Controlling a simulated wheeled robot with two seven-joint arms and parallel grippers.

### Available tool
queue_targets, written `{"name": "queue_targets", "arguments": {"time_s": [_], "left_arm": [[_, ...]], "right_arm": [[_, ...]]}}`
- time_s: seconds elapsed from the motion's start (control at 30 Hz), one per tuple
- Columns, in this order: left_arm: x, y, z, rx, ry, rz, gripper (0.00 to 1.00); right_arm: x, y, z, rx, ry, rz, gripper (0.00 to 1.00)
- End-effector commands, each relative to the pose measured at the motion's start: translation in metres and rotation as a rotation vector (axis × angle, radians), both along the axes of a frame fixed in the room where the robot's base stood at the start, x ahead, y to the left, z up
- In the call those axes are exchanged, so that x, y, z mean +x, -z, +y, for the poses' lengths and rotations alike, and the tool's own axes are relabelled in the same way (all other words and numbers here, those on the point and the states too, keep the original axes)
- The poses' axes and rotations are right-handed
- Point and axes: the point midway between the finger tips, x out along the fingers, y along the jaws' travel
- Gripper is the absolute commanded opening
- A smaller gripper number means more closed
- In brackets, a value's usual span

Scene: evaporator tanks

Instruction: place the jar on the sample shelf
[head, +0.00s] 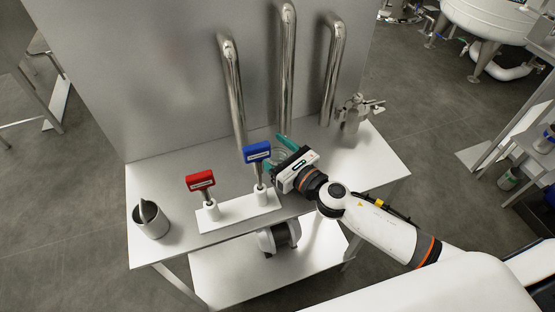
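My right gripper (279,153), with teal fingers, is low over the steel table, just right of the blue-handled tool. Its fingers stand apart on either side of a clear, glass-like thing (278,156), which may be the jar. The gripper body hides part of it, and I cannot tell whether the fingers press on it. My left gripper is not in view. No shelf is clearly marked as the sample shelf. A rack at the right edge holds a blue-topped container (545,139) and a greenish container (508,179).
The steel table (345,180) carries a white stand (238,210) with a red-handled tool (200,180) and a blue-handled tool (257,152), a metal cup (151,219) and a metal fitting (355,112). Vertical pipes (287,70) rise behind. A lower shelf (225,275) bears a motor-like unit (279,237).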

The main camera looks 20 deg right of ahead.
Motion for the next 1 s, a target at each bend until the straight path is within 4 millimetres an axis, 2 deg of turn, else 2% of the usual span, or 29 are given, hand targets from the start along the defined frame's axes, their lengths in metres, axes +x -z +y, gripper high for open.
{"name": "queue_targets", "arguments": {"time_s": [0.1,0.13,0.47,0.77,0.87,1.0], "left_arm": [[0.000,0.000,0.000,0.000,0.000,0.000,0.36],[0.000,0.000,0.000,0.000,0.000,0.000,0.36],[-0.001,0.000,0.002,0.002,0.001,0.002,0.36],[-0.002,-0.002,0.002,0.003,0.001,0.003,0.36],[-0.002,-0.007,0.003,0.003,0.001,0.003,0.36],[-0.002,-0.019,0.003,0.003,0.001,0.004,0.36]], "right_arm": [[0.000,0.001,0.000,0.000,0.000,0.001,0.67],[0.000,0.001,0.000,0.000,0.000,0.001,0.64],[0.000,0.000,0.000,0.000,0.000,0.000,0.10],[0.000,-0.004,0.000,0.000,0.000,-0.001,0.10],[0.000,-0.012,0.000,-0.001,-0.002,-0.002,0.10],[0.000,-0.035,-0.001,-0.004,-0.002,-0.004,0.10]]}}
